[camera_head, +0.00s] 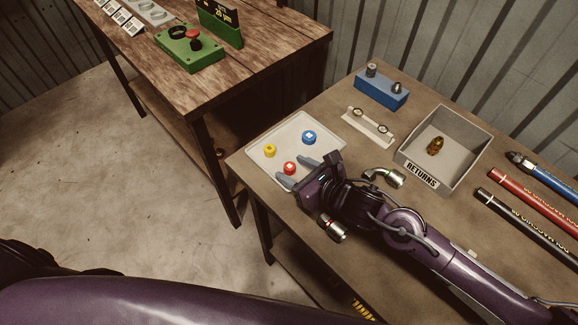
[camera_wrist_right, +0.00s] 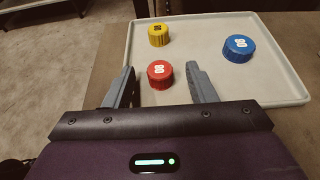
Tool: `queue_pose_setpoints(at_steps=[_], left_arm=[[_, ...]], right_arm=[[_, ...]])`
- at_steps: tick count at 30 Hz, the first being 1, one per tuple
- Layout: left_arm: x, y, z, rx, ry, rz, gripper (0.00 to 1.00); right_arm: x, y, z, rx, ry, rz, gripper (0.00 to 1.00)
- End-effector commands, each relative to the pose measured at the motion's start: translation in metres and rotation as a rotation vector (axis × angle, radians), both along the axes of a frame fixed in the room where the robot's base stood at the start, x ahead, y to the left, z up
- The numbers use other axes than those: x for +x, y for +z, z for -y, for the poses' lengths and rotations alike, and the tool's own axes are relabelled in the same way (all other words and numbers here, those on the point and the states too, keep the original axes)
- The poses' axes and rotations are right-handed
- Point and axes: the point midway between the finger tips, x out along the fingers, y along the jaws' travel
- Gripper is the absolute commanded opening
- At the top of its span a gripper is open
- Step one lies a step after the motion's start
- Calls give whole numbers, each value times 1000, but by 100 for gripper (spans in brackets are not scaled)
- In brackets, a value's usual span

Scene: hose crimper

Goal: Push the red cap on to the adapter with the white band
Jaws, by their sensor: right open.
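The red cap (camera_head: 290,168) lies on the pale tray, with a white mark on top; it also shows in the right wrist view (camera_wrist_right: 160,74). My right gripper (camera_head: 297,173) is open, its two fingers on either side of the red cap and apart from it. One metal adapter (camera_head: 388,178) with a green band lies on the table beside my right arm. Another metal adapter (camera_head: 333,230) with a reddish band lies at the table's front edge, partly beside my arm. I cannot make out a clearly white band on either. My left gripper is out of view.
The tray (camera_wrist_right: 286,92) also holds a yellow cap (camera_wrist_right: 158,35) and a blue cap (camera_wrist_right: 238,48). Behind are a white holder (camera_head: 368,128), a blue block (camera_head: 382,92) and a RETURNS box (camera_head: 462,131) holding a brass fitting (camera_head: 436,146). Hoses (camera_head: 530,190) lie right.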

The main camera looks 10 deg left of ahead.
Motion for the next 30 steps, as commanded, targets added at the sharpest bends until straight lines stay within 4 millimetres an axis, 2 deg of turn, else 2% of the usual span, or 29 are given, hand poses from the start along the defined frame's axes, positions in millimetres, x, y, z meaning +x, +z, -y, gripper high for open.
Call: queue_pose_setpoints(at_steps=[3, 12, 14, 20, 30], left_arm=[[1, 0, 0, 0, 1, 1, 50], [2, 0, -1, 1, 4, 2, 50], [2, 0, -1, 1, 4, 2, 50], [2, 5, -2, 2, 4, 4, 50], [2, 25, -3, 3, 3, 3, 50]], right_arm=[[0, 0, 0, 0, 0, 0, 48], [0, 0, 0, 0, 0, 0, 9], [0, 0, 0, 0, 0, 0, 3], [0, 8, 0, 1, 0, 1, 3], [0, 42, 0, 1, 1, 1, 3]])
